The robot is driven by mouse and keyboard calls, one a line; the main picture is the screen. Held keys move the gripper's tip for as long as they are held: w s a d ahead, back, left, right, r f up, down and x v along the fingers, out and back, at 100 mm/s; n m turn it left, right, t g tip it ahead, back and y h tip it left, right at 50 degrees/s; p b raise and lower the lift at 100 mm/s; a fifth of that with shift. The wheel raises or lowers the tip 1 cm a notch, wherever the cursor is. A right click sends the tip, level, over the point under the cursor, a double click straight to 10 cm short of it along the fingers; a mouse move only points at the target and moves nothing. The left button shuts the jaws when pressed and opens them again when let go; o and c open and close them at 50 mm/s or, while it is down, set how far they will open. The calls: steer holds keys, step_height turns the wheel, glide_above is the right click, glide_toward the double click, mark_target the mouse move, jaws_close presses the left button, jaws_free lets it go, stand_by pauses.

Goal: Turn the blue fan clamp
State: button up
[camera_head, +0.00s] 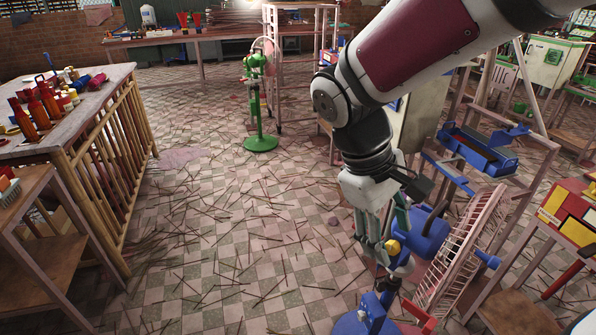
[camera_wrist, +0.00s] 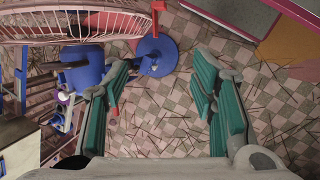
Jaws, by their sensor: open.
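The blue fan (camera_head: 428,232) stands at lower right in the head view, with a pink wire cage and a round blue base. In the wrist view its blue body (camera_wrist: 86,70) is at left and its cage across the top left. A small blue clamp-like part (camera_head: 374,307) shows low down over the base. In the wrist view a similar small blue part (camera_wrist: 149,65) lies between and beyond my fingertips; I cannot tell for certain that it is the clamp. My gripper (camera_head: 385,245) points down beside the fan body. Its teal fingers (camera_wrist: 163,72) are apart, with nothing held.
A green fan (camera_head: 258,100) stands farther back. A blue tray (camera_head: 478,150) sits on a rack at right, near my arm. A yellow and red box (camera_head: 570,212) is at far right. A wooden table (camera_head: 60,135) stands at left. The tiled floor between is open, strewn with thin sticks.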

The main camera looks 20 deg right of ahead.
steer(key=w+d+f+n+g+h+b, duration=0.1)
steer(key=w+f+n+g+h+b, duration=0.15)
steer(key=w+f+b, duration=0.6)
steer(key=w+d+f+n+g+h+b, duration=0.1)
steer(key=w+f+n+h, duration=0.25)
steer(key=f, duration=1.05)
steer(key=n+t+h+b, duration=0.6)
steer(key=n+h+b, duration=0.2)
steer(key=n+b, duration=0.25)
glide_toward(377, 286)
steer(key=shift+n, duration=0.35)
steer(key=d, duration=0.3)
steer(key=d+b, duration=0.1)
steer(key=d, duration=0.3)
steer(key=d+b, duration=0.1)
steer(key=d, duration=0.2)
steer(key=shift+w+d, duration=0.15)
steer(key=shift+w, duration=0.1)
steer(key=c, duration=1.2)
